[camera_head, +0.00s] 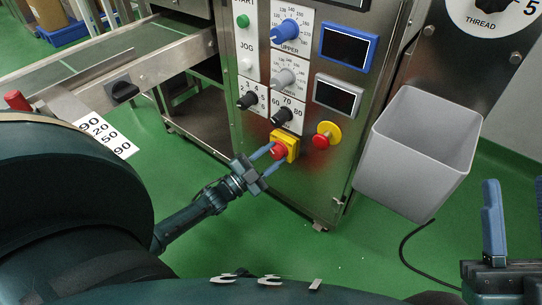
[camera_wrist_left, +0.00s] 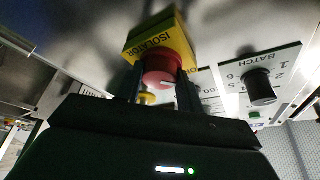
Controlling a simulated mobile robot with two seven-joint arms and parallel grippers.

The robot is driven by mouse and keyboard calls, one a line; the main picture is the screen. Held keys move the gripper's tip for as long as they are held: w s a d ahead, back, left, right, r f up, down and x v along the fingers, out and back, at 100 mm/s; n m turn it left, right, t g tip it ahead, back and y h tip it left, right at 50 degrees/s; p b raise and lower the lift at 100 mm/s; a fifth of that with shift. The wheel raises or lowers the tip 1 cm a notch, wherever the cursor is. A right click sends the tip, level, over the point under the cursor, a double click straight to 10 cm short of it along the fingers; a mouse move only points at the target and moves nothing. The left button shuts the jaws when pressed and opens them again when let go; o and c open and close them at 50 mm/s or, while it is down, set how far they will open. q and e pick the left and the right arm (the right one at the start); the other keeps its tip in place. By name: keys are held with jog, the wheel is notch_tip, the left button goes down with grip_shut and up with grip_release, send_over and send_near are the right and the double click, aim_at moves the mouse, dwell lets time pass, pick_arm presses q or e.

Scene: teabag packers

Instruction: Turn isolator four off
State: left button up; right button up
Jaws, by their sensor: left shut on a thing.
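The isolator is a red rotary knob (camera_head: 277,152) on a yellow base (camera_head: 288,144), low on the steel control panel (camera_head: 246,160). In the left wrist view, the yellow base (camera_wrist_left: 154,32) reads "ISOLATOR" and the red knob (camera_wrist_left: 166,68) sits below it; no number is readable. My left gripper (camera_head: 268,160) has its blue fingers on either side of the red knob and is shut on it. Its fingers also show around the knob in the left wrist view (camera_wrist_left: 162,88). My right gripper (camera_head: 515,225) is at the lower right, partly cut off, with blue fingers apart and nothing between them.
A red and yellow emergency stop (camera_head: 325,136) is right of the isolator. Black, grey and blue dials (camera_head: 287,32) sit above it. A grey bin (camera_head: 412,150) hangs at the right. A conveyor (camera_head: 130,60) stands at the left. Green floor is clear below the panel.

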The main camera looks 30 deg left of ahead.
pick_arm(q)
jog(key=o, duration=1)
pick_arm(e)
jog(key=shift+f, duration=0.2)
pick_arm(q)
jog(key=shift+s+a+f, duration=0.1)
jog(key=shift+s, duration=0.15)
jog(key=p+v, duration=0.2)
jog(key=v, duration=1)
jog(key=shift+s, duration=0.3)
pick_arm(e)
notch_tip(320, 180, down, 3)
jog(key=m+h, duration=0.2)
jog(key=m, duration=0.1)
jog(key=shift+a+r+g+h, duration=0.15)
jog(key=shift+g+h, duration=0.15)
jog(key=shift+h, duration=0.1)
pick_arm(q)
jog(key=shift+a, duration=0.1)
